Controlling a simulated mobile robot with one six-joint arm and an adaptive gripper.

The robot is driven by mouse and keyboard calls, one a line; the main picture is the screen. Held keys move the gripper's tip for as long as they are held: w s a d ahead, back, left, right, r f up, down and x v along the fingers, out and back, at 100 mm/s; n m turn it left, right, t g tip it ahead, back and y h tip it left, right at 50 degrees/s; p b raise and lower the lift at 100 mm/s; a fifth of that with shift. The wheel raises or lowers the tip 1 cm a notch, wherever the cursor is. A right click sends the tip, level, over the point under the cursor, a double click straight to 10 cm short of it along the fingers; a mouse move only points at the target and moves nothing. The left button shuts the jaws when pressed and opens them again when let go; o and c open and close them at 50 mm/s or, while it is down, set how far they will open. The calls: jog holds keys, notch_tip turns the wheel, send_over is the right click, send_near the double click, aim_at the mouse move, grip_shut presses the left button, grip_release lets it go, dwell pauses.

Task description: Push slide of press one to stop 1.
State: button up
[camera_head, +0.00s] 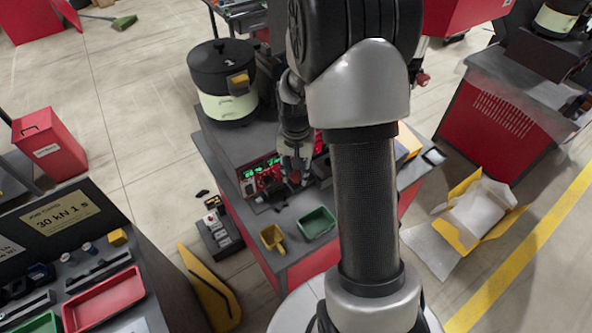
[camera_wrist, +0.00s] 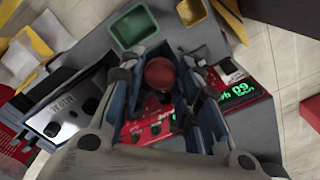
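My gripper (camera_head: 293,165) is over the red control panel (camera_head: 262,178) of the middle bench. In the wrist view my gripper (camera_wrist: 162,90) has its fingers apart, with a round red knob (camera_wrist: 160,73) between them. I cannot tell whether they touch it. Green digits (camera_wrist: 238,91) glow on the panel beside the right finger. No slide or stop marked as press one can be made out. The lower-left bench carries a job card (camera_head: 59,212) reading 30 kN 1 s and dark rails (camera_head: 98,269).
A black-lidded bowl feeder (camera_head: 223,80) stands at the bench's back left. A red tray (camera_head: 104,300) sits on the lower-left bench. A yellow-edged open box (camera_head: 478,212) lies on the right floor.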

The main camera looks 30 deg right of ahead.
grip_shut()
jog(key=shift+d, duration=0.15)
jog(key=d, duration=1.6)
jog(key=w+d, duration=0.1)
jog(key=d, duration=0.8)
jog(key=shift+p, duration=0.3)
jog(key=shift+a, duration=0.1)
jog(key=o, duration=0.5)
grip_release()
